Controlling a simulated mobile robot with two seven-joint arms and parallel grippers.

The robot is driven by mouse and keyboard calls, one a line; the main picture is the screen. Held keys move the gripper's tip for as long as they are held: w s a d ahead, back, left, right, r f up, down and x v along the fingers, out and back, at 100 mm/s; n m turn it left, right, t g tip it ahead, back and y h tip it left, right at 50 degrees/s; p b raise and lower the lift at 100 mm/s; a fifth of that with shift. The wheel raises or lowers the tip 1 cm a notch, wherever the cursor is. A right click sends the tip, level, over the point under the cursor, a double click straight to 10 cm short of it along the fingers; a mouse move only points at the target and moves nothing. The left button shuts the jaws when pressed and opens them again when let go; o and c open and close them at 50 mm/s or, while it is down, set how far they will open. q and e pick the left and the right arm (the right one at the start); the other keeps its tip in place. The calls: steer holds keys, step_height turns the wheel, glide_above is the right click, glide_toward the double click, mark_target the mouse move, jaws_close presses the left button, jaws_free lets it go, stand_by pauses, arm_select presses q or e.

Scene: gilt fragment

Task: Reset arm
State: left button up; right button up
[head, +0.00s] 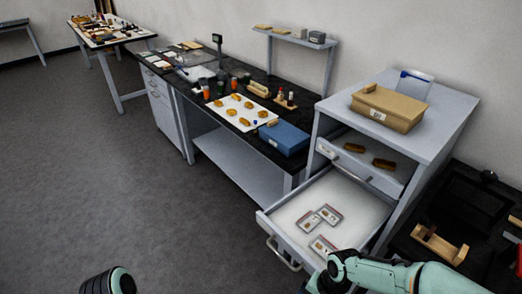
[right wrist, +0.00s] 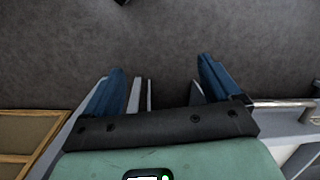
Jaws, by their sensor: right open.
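My right gripper (right wrist: 163,70) is open in the right wrist view, its two blue fingers spread wide with nothing between them but grey floor behind. In the head view my right arm (head: 385,274) comes in from the lower right and crosses the front corner of the open drawer (head: 345,195); its gripper end is cut off or hidden at the bottom edge. Of my left arm only a dark rounded part (head: 108,282) shows at the bottom left; my left gripper is not in view.
The pulled-out drawer holds small framed trays (head: 308,221). Its cabinet (head: 440,130) carries a tan box (head: 388,107). A black-topped bench (head: 190,62) holds a white sheet (head: 220,118) of brown pieces and a blue box (head: 284,138). Floor at left is clear.

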steer(key=s+a+f+n+p, duration=0.1)
steer(key=s+f, duration=0.7)
steer(key=f, duration=0.3)
steer(key=s+a+f+n+y+p, duration=0.1)
steer(key=s+f+n, duration=0.1)
steer(key=s+f, duration=0.7)
steer(key=shift+f, duration=0.85)
steer(key=shift+c, duration=0.3)
